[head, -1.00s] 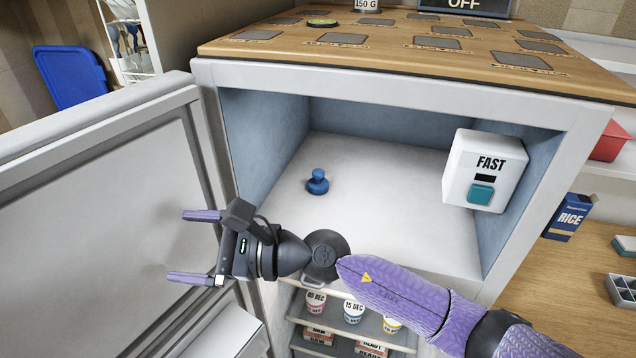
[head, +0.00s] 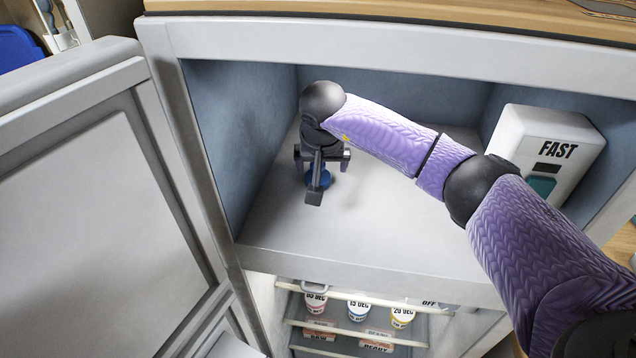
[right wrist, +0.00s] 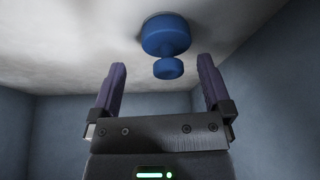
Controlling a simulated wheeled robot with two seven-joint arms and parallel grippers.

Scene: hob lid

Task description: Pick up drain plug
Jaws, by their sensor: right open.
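The blue drain plug (head: 325,180) stands on the pale floor of the open compartment, partly hidden by my right gripper (head: 322,160) in the head view. The gripper points down above the plug with its fingers apart. In the right wrist view the plug (right wrist: 165,35) shows a wide round base and a smaller round knob. The knob lies near the gap between the open dark purple fingers, and nothing is gripped. I cannot tell whether the fingers touch the plug. My left gripper is not in view.
A white box marked FAST (head: 548,140) with a teal button is on the compartment's right wall. The open grey door (head: 90,220) stands to the left. Below, shelves hold several labelled cups (head: 358,310). A wooden top (head: 400,18) overhangs the compartment.

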